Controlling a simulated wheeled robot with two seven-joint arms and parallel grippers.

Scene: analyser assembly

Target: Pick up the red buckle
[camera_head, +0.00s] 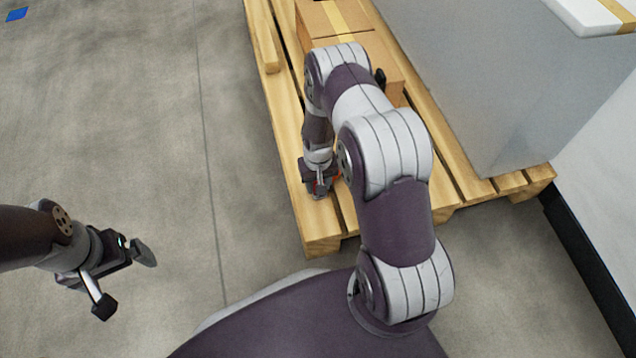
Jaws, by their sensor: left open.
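A small bit of red, which looks like the red buckle (338,181), shows at the right edge of my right gripper (320,191), low over the wooden pallet. Most of it is hidden behind the gripper and wrist. The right gripper points down at the pallet's near left part. I cannot tell whether its fingers are apart or closed on the red part. My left gripper (124,280) is open and empty over the bare floor at the lower left, well away from the pallet.
The wooden pallet (286,120) carries a cardboard box (322,20) with yellow tape and a large grey block (480,90). My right arm hides part of both the pallet and box. A blue patch (16,14) lies on the floor, top left.

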